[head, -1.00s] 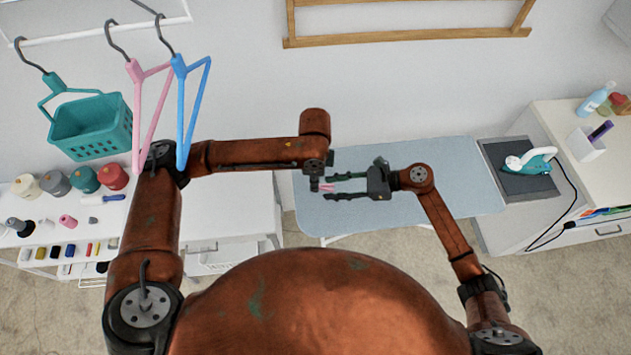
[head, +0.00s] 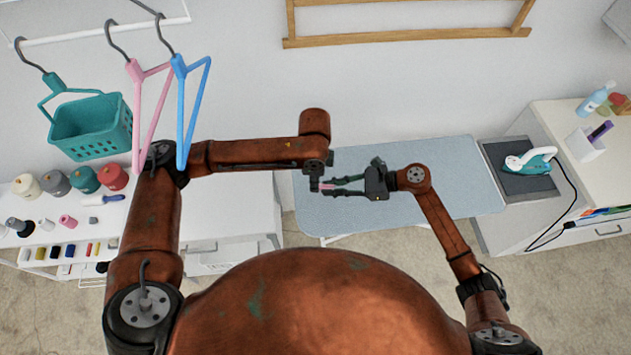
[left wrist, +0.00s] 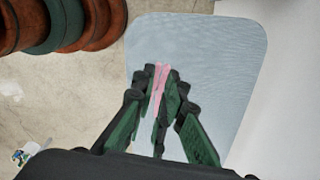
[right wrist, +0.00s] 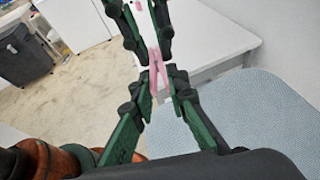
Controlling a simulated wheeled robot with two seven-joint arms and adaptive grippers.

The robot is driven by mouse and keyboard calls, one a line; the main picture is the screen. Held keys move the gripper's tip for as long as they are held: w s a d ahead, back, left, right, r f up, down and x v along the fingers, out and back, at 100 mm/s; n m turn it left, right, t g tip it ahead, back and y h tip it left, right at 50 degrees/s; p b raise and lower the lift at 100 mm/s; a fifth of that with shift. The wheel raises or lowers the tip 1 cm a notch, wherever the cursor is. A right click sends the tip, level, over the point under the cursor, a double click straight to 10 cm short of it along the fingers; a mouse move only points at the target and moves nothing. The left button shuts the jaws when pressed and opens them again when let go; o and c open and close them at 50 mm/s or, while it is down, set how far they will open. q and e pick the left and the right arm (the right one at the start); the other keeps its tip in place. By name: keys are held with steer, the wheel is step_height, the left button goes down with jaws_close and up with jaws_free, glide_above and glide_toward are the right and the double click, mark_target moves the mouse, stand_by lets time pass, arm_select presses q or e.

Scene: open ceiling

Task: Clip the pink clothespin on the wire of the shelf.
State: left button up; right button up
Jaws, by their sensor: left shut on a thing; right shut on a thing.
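The pink clothespin (head: 328,187) is held in the air above the ironing board, between my two grippers. My left gripper (head: 314,184) points down and is shut on it. In the left wrist view, the clothespin (left wrist: 160,78) stands up between the fingertips. My right gripper (head: 325,185) comes from the right with its fingertips close together on the same clothespin. In the right wrist view, the clothespin (right wrist: 160,62) runs from the right fingertips to the left gripper. The white shelf (head: 45,263) is at the left; I cannot make out its wire.
The blue-grey ironing board (head: 440,190) lies below the grippers. An iron (head: 528,160) stands on a dark pad at the right. Hangers, a teal basket (head: 92,125) and several spools are at the left, near my left arm.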

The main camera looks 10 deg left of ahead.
arm_select(q)
steer(key=o, duration=0.8)
arm_select(e)
jaws_close()
steer(key=shift+f, duration=0.1)
